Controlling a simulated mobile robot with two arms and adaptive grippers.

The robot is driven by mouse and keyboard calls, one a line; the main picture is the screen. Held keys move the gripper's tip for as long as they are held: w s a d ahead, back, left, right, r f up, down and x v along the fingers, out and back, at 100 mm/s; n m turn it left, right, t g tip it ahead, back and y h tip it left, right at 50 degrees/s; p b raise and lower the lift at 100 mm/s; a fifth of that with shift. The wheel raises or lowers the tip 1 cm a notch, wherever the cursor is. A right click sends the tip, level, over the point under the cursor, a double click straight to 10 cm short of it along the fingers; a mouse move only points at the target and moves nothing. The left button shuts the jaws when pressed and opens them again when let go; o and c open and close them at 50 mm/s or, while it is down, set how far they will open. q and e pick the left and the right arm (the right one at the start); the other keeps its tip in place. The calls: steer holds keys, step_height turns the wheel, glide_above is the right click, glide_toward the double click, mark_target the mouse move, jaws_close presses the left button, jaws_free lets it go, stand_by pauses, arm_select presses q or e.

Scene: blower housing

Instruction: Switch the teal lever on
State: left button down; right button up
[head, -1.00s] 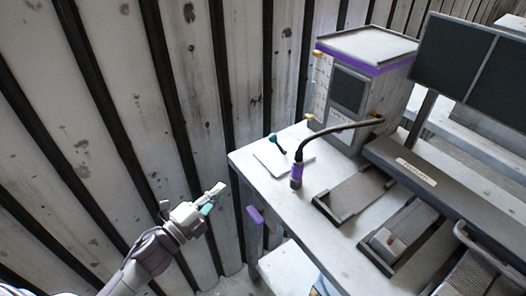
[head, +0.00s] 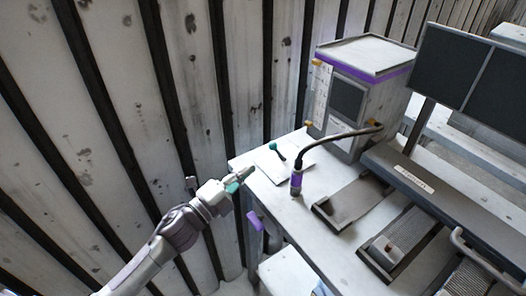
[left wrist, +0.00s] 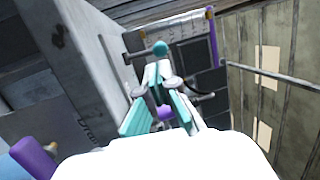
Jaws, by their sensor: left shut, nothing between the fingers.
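The teal lever (head: 273,147) has a round teal knob on a dark stem. It rises from a pale flat plate (head: 265,168) on the bench's near left corner, its knob leaning to the upper left in the head view. My left gripper (head: 247,172) is shut and empty at the bench's left edge, just left of the plate and apart from the lever. In the left wrist view the teal knob (left wrist: 160,47) shows just beyond my left fingertips (left wrist: 157,72); the fingers hide part of the stem. My right gripper is not in view.
A corrugated wall (head: 120,110) runs along the left. A purple handle (head: 256,221) juts from the bench's side.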

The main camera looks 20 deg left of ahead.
mark_target(277, 151)
arm_select(q)
steer(key=p+x, duration=0.1)
steer(key=x, duration=0.5)
steer(key=shift+w+d, duration=0.15)
steer(key=shift+w, duration=0.1)
